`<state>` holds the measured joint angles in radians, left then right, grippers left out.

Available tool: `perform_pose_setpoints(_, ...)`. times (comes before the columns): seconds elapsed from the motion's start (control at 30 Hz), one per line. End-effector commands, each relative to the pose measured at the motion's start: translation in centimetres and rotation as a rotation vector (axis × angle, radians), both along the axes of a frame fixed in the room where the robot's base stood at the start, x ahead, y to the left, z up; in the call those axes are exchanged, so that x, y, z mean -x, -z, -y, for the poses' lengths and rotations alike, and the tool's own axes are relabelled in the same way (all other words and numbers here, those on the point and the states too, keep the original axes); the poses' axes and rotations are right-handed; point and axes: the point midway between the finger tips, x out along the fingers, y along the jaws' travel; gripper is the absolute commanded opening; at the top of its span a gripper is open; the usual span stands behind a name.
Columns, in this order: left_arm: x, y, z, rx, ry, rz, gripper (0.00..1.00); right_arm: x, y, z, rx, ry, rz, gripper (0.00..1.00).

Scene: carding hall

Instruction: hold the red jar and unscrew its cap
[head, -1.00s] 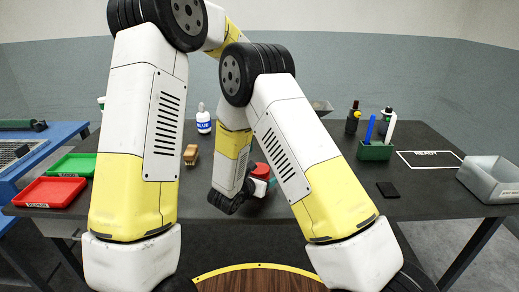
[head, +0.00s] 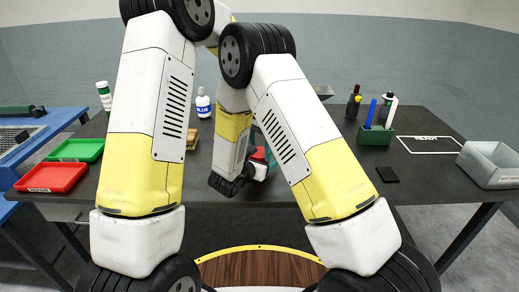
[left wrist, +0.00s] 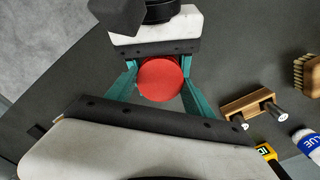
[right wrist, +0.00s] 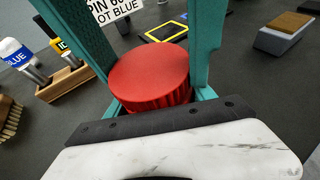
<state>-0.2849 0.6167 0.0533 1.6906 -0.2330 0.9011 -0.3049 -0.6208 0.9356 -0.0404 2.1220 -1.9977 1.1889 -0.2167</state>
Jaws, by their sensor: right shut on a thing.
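The red jar shows only in part in the head view (head: 258,154), behind my right arm. Its round, ribbed red cap (right wrist: 150,75) is seen from above in the right wrist view and also in the left wrist view (left wrist: 160,79). My right gripper (right wrist: 160,92) is shut on the jar, low beside the cap; the grip itself is mostly hidden. My left gripper (left wrist: 160,76) faces it from the other side. Its teal fingers stand either side of the cap and look open, with a narrow gap on one side. The jar's body is hidden below the cap.
A blue-labelled bottle (head: 203,104) and a wooden block (head: 192,139) stand left of the jar. Red (head: 50,177) and green (head: 77,150) trays lie farther left. A green pen holder (head: 375,135), black pad (head: 387,174) and grey bin (head: 489,166) are right.

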Motion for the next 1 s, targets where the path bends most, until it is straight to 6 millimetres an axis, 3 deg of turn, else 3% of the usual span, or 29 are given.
perform_pose_setpoints(0.07,0.0,0.0,0.0,0.001,0.0,0.001,0.15,0.0,-0.1,0.0,0.0,0.0,0.002,0.0)
perform_pose_setpoints(0.1,0.0,0.0,0.0,0.001,0.0,0.001,0.64,0.0,-0.1,0.0,0.0,0.0,0.002,0.0)
perform_pose_setpoints(0.2,0.0,0.0,0.0,0.001,0.0,0.001,0.82,0.0,-0.1,0.0,0.0,0.0,0.002,0.0)
perform_pose_setpoints(0.53,0.0,-0.3,0.0,0.001,0.0,0.002,0.82,0.0,-0.1,0.0,0.0,0.0,0.002,0.0)
perform_pose_setpoints(0.8,-0.1,-3.7,0.0,0.001,0.001,0.004,0.82,0.0,-0.1,0.0,0.0,0.0,0.002,0.0)
perform_pose_setpoints(1.0,-0.1,-4.8,0.0,0.001,0.001,0.002,0.78,0.0,-0.1,0.0,0.0,0.0,0.002,0.0)
